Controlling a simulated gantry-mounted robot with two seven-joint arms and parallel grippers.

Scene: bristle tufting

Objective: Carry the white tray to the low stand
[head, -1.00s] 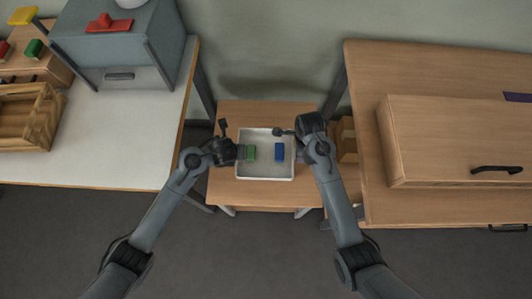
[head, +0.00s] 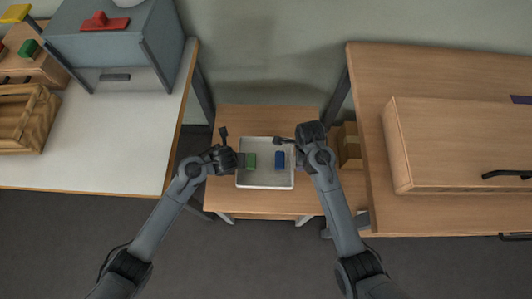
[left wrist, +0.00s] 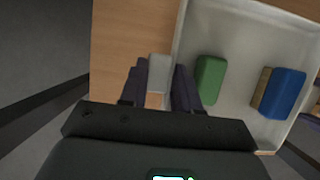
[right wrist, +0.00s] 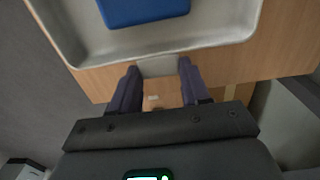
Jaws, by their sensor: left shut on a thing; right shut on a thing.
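The white tray (head: 266,184) is at the low wooden stand (head: 225,197) in the middle of the head view. I cannot tell whether it rests on the stand or hovers just above it. A green block (head: 250,160) and a blue block (head: 280,159) are in the tray. My left gripper (left wrist: 158,85) is shut on the tray's left handle tab. My right gripper (right wrist: 159,82) is shut on the tab at the opposite side. The tray also shows in the left wrist view (left wrist: 231,50) and the right wrist view (right wrist: 90,40).
A white-topped table (head: 105,145) with a grey cabinet (head: 125,45) and a wooden crate (head: 40,127) stands left. A wooden desk (head: 430,217) with a drawer box (head: 440,145) stands right. Shelves with cartons (head: 348,147) stand between stand and desk.

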